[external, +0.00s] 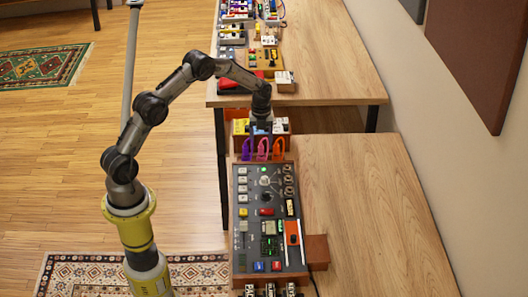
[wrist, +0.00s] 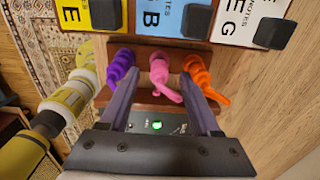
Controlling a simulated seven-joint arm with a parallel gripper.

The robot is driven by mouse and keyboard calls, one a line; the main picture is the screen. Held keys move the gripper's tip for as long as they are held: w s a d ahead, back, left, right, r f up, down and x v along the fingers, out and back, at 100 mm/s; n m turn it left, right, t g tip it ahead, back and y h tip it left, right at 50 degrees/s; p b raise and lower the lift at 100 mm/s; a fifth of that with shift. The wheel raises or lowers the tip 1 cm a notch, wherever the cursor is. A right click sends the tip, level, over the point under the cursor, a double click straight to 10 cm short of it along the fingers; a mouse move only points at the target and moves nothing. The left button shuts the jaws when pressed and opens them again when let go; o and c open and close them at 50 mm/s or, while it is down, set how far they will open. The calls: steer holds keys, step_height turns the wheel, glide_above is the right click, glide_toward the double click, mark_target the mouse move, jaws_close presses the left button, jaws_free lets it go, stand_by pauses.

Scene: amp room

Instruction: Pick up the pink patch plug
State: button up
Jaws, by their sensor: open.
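The pink patch plug (wrist: 163,78) stands between a purple plug (wrist: 121,67) and an orange plug (wrist: 197,72) in a row on a brown wooden strip. In the external view the pink plug (external: 262,149) is at the far end of the dark control console (external: 243,208). My gripper (wrist: 161,76) is open, with one finger on each side of the pink plug. The left finger is in the gap beside the purple plug, the right one beside the orange plug. I cannot tell whether the fingers touch any plug. My gripper also shows in the external view (external: 262,128), above the row.
Labelled pedals in yellow (wrist: 76,14), blue (wrist: 160,16) and white (wrist: 243,20) stand just beyond the plugs. The wooden table (external: 365,215) right of the console is largely clear. A second table (external: 345,75) behind carries many small devices.

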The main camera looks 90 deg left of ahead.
mark_target(261, 151)
steer(key=shift+f, duration=1.35)
jaws_close()
